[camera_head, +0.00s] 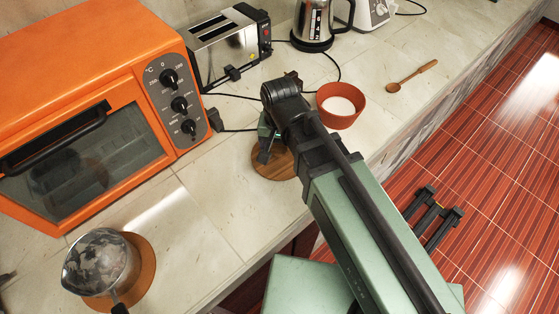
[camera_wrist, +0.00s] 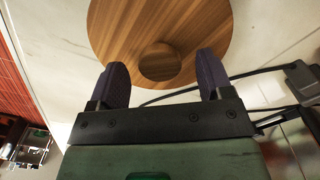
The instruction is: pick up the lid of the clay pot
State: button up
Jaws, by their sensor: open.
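The lid (camera_head: 283,169) is a round wooden disc lying flat on the stone counter, left of and nearer than the clay pot. In the wrist view, the lid (camera_wrist: 205,20) fills the top middle, with its round knob (camera_wrist: 160,62) toward me. My gripper (camera_wrist: 162,72) is open, with one dark finger on each side of the knob; I cannot tell whether they touch anything. In the head view, my gripper (camera_head: 264,150) is over the lid, and my arm hides part of it. The clay pot (camera_head: 337,120) stands uncovered, with white contents.
An orange oven (camera_head: 90,50) stands on the left, with a toaster (camera_head: 228,50) and a kettle (camera_head: 312,25) behind. Black cords cross the counter near the lid. A pot (camera_head: 100,260) on a round mat (camera_head: 142,262) is at lower left. A wooden spoon (camera_head: 412,77) lies right.

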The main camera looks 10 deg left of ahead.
notch_tip(320, 180, down, 2)
jog(key=shift+f+b, duration=0.25)
jog(key=shift+b, duration=0.2)
jog(key=shift+r, duration=0.25)
jog(key=c, duration=1)
jog(key=shift+p, duration=0.3)
